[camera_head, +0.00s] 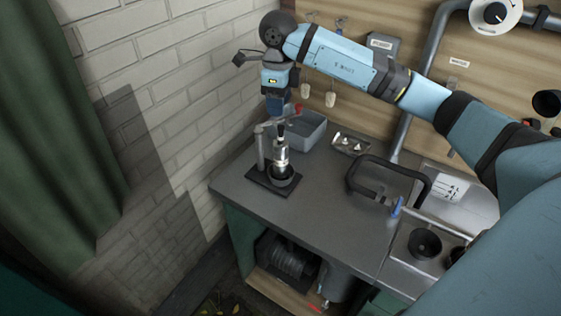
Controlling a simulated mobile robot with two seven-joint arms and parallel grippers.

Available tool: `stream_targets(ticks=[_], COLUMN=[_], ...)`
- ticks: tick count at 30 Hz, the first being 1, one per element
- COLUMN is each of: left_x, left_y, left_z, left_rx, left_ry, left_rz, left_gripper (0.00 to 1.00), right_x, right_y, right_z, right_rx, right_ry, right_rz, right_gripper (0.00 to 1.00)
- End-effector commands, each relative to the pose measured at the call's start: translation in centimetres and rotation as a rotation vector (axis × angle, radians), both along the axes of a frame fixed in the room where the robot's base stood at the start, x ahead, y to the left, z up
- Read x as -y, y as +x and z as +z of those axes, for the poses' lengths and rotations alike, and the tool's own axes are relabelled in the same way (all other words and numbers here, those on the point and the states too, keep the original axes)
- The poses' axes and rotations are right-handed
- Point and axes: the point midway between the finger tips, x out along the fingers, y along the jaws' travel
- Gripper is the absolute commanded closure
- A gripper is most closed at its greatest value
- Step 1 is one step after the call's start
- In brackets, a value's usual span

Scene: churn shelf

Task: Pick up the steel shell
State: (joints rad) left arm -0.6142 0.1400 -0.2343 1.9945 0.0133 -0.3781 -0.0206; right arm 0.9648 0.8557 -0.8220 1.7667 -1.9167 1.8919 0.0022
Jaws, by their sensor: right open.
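A silver cylinder (281,155), which looks like the steel shell, stands upright on a dark stand at the left end of the bench. A dark round piece (281,175) is around its lower part and a black knob-like piece (281,131) rises above it. My right gripper (277,112) points down just above and slightly behind this stand, open. Its fingertips are small and dark here, and I cannot tell how far they are from the cylinder. My left gripper is not in view.
A grey bin (304,131) stands behind the stand, and a small metal tray (350,144) lies to its right. A black curved handle-like frame (390,177) is mid-bench. A brick wall (175,60) borders the left. The bench front (320,220) is clear.

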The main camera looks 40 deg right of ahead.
Motion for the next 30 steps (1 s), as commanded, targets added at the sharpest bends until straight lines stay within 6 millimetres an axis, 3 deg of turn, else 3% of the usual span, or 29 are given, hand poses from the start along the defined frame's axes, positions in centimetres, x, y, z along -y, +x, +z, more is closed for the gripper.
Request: stream_targets(ticks=[6,16,24,30], left_x=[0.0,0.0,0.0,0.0], left_y=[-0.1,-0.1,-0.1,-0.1], left_z=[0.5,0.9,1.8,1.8], left_rx=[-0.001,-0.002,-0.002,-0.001], left_ry=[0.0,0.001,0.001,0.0], left_rz=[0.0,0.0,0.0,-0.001], left_gripper=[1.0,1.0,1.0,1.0], right_x=[0.0,0.2,0.7,0.7], right_y=[0.0,0.0,0.1,0.2], right_z=[-4.0,-6.2,-10.1,-10.5], right_rx=[-0.004,-0.002,-0.002,0.0], right_ry=[0.003,0.004,0.006,0.004], right_rz=[0.001,0.001,0.003,0.003], right_gripper=[0.5,0.5,0.5,0.5])
